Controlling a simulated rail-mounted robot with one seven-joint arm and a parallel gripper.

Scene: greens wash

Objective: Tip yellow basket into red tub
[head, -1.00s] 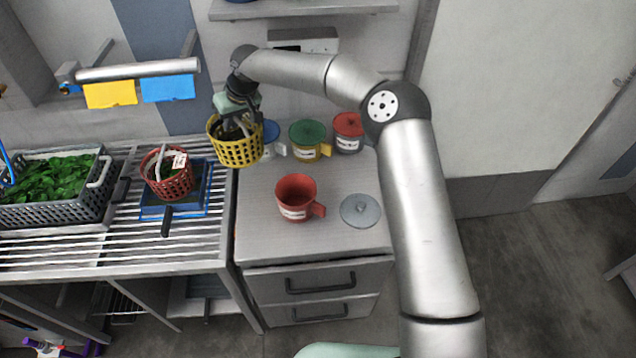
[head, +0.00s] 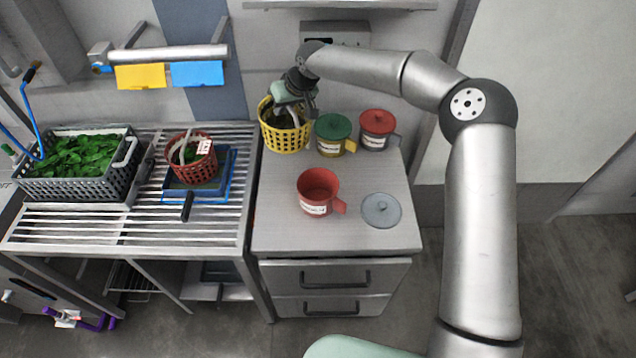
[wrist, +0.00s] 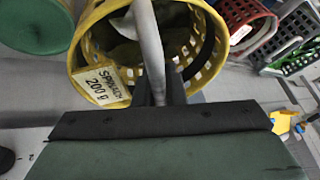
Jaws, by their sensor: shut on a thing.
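The yellow basket (head: 284,136) hangs from my gripper (head: 299,108) at the back left of the counter, roughly upright. In the wrist view my gripper (wrist: 160,98) is shut on the basket's pale handle (wrist: 150,45). The yellow basket (wrist: 92,78) carries a tag reading "SPINACH 200 g", and dark green leaves show inside it. The red tub (head: 318,192) stands open on the counter, nearer the front, with its handle to the right. Its inside looks empty. The basket is behind and left of the tub, apart from it.
A green-lidded tub (head: 333,134) and a red-lidded tub (head: 377,128) stand right of the basket. A grey lid (head: 381,210) lies beside the red tub.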

